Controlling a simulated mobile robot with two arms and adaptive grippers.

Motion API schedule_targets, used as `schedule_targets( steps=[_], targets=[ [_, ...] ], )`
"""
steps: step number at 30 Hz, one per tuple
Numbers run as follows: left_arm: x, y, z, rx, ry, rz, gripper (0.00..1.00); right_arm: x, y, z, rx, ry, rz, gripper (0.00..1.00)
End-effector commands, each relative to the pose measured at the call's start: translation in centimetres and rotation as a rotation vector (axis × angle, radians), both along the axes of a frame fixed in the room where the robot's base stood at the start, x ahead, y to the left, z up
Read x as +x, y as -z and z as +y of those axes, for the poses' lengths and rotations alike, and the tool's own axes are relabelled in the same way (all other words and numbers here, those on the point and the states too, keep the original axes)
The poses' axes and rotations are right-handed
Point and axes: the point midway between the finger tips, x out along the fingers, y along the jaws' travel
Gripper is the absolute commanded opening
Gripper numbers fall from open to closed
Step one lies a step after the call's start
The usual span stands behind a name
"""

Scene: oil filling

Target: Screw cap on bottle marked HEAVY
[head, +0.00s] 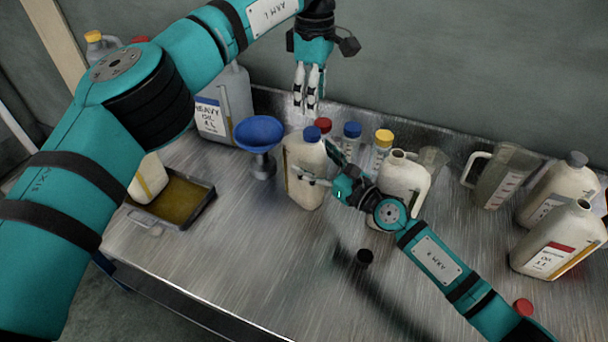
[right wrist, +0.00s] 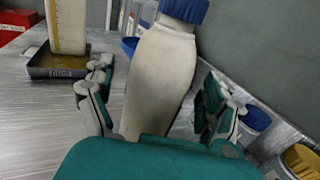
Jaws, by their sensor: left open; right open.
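A jug (head: 212,118) labelled "HEAVY OIL" stands at the back left; my left arm hides its top, so I cannot tell if it is capped. A white bottle with a blue cap (head: 303,165) stands upright mid-table. My right gripper (head: 322,166) is open at this bottle; in the right wrist view the bottle body (right wrist: 160,80) is between the spread fingers, the blue cap (right wrist: 186,9) above. My left gripper (head: 308,95) hangs open and empty above the back of the table.
A blue funnel (head: 260,133) stands left of the bottle. An oil tray (head: 180,203) is at the left. More bottles (head: 550,250) crowd the right; the front middle is mostly clear.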

Motion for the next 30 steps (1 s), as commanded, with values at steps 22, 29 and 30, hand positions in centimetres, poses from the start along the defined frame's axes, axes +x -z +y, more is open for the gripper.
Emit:
schedule_targets(
  steps=[22,29,30],
  targets=[
    [0.0,0.0,0.0,0.000,0.000,0.000,0.55,2.9,0.0,2.7,-0.001,0.000,0.001,0.76],
    [0.0,0.0,0.0,0.000,0.000,0.000,0.55,2.9,0.0,2.7,-0.001,0.000,0.001,0.46],
    [0.0,0.0,0.0,0.000,0.000,0.000,0.55,2.9,0.0,2.7,-0.001,0.000,0.001,0.41]
  ],
)
